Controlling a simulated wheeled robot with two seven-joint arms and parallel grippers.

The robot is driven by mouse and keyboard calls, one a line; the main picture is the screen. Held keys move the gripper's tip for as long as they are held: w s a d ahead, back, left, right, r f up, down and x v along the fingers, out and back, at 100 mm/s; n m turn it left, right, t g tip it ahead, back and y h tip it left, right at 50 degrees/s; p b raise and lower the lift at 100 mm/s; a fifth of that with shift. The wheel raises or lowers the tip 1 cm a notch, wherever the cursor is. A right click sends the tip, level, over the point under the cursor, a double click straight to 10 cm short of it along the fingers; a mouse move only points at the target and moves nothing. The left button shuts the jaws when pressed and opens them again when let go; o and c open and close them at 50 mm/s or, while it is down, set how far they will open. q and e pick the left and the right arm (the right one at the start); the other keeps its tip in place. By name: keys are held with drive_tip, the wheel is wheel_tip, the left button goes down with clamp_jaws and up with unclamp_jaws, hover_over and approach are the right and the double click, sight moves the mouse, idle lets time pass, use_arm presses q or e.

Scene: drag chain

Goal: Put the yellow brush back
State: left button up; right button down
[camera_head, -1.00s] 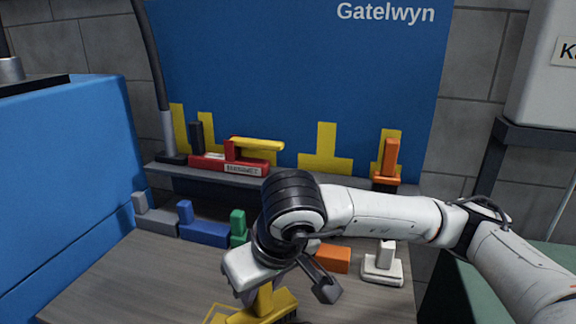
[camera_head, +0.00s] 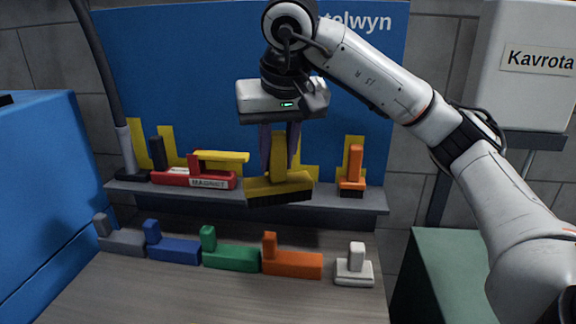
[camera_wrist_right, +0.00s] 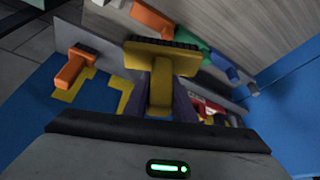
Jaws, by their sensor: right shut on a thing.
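The yellow brush (camera_head: 279,186) has an upright handle and dark bristles on its underside. My right gripper (camera_head: 279,155) is shut on its handle and holds it in front of the shelf, with the bristles facing down and the base slightly tilted. In the right wrist view the brush (camera_wrist_right: 160,60) sits between the fingers (camera_wrist_right: 160,100). Behind it on the blue board, a yellow painted outline (camera_head: 308,172) is partly hidden by the brush. I cannot tell whether the brush touches the shelf (camera_head: 340,202). My left gripper is not in view.
An orange brush (camera_head: 352,170) stands on the shelf to the right. A red block (camera_head: 190,178) with a yellow piece lies to the left. Grey, blue, green (camera_head: 230,256), orange (camera_head: 292,263) and white (camera_head: 354,268) blocks line the tabletop. The front tabletop is clear.

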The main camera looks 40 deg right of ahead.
drive_tip(key=w+d, duration=0.9)
drive_tip(key=d, duration=0.2)
wheel_tip(320, 180, down, 6)
drive_tip(key=shift+d+f, duration=0.1)
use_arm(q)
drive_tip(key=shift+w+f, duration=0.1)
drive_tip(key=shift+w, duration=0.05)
use_arm(e)
drive_tip(key=shift+w+d+f, duration=0.1)
drive_tip(key=shift+d+f, duration=0.05)
drive_tip(key=shift+f, duration=0.25)
drive_tip(key=shift+f, duration=0.15)
drive_tip(key=c, duration=1.5)
unclamp_jaws()
